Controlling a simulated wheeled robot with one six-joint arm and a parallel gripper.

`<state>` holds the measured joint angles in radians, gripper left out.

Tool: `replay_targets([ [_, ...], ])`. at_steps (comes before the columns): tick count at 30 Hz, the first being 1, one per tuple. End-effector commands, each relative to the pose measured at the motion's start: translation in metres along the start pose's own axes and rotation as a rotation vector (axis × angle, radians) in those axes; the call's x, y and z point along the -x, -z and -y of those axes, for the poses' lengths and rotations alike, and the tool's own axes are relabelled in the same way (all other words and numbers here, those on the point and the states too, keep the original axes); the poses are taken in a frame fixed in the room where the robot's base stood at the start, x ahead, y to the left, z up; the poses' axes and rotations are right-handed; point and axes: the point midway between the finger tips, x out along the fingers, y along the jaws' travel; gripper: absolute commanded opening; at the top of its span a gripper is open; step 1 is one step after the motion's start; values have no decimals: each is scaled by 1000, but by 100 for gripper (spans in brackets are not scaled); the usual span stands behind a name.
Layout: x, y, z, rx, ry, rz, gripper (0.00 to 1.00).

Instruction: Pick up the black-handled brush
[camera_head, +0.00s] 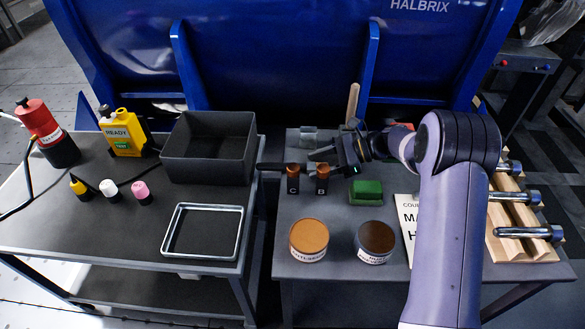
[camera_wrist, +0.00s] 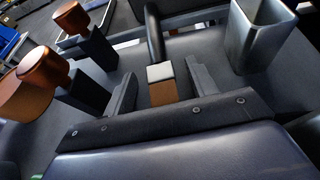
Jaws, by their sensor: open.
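The black-handled brush shows in the wrist view with its black handle (camera_wrist: 153,35), a pale ferrule and brown bristles. The ferrule and bristles lie between the two fingers of my gripper (camera_wrist: 162,84), with gaps visible on both sides. My gripper is open. In the head view my gripper (camera_head: 325,160) is low over the right table, pointing left. A black bar that looks like the brush handle (camera_head: 270,167) extends left from it, past the table's left edge. My gripper hides the rest of the brush there.
Two copper-topped posts (camera_head: 293,172) marked C and B stand close in front of my gripper. A grey square container (camera_wrist: 262,35) stands beside it. A green block (camera_head: 366,191), two round tins (camera_head: 309,240) and a wooden handle (camera_head: 352,103) are near. A dark bin (camera_head: 209,150) is left.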

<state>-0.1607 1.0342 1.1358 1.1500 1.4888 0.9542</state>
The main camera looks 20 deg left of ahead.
Motion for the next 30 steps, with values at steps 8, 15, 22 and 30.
replay_targets([
  [8,1,0,0,0,0,0,37],
  [15,1,0,0,0,0,0,18],
  [22,1,0,0,0,0,0,2],
  [30,7,-14,0,3,1,-1,2],
])
